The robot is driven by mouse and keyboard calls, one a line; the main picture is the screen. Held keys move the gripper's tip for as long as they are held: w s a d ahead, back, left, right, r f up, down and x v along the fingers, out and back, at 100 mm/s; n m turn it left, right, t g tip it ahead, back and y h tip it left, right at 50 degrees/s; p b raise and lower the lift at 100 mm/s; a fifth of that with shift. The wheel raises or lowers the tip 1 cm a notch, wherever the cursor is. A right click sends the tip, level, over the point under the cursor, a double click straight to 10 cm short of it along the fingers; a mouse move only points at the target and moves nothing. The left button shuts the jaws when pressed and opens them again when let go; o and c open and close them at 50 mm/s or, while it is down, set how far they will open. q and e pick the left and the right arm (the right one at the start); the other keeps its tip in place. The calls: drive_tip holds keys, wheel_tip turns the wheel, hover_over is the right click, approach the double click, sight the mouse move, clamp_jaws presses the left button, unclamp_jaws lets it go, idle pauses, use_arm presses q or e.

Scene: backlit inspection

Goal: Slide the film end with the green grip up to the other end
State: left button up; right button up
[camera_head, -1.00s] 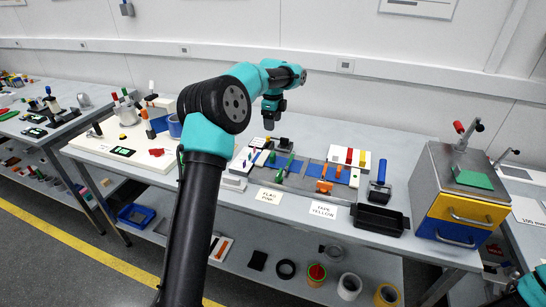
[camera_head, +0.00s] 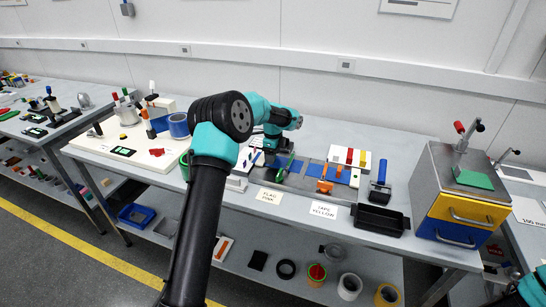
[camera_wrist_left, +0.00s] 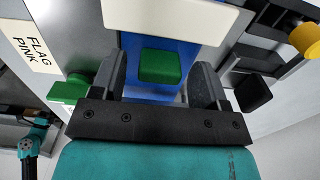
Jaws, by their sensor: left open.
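The green grip (camera_wrist_left: 160,66) is a small block on the blue film (camera_wrist_left: 134,52) in the left wrist view. My left gripper (camera_wrist_left: 160,88) is open, with one finger on each side of the grip; I cannot tell whether either finger touches it. In the head view my left gripper (camera_head: 268,155) is low over the back left of the splicing fixture (camera_head: 306,176), and the arm hides the grip. More blue film (camera_head: 343,178) shows at the right of the fixture; where the two film ends lie is not clear. My right gripper is out of view.
A green handle (camera_wrist_left: 70,90) stands left of the fingers and a black block (camera_wrist_left: 252,92) right of them. A cream bar (camera_wrist_left: 170,14) crosses the film. Orange clamps (camera_head: 325,184), a blue-handled tool (camera_head: 380,182) and a black tray (camera_head: 380,219) lie to the right.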

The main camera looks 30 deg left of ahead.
sight(282, 160)
use_arm(q)
drive_tip(key=shift+f, duration=0.55)
drive_tip(key=c, duration=0.9)
drive_tip(key=shift+w+d, duration=0.2)
drive_tip(key=shift+d, duration=1.05)
drive_tip(key=o, duration=0.9)
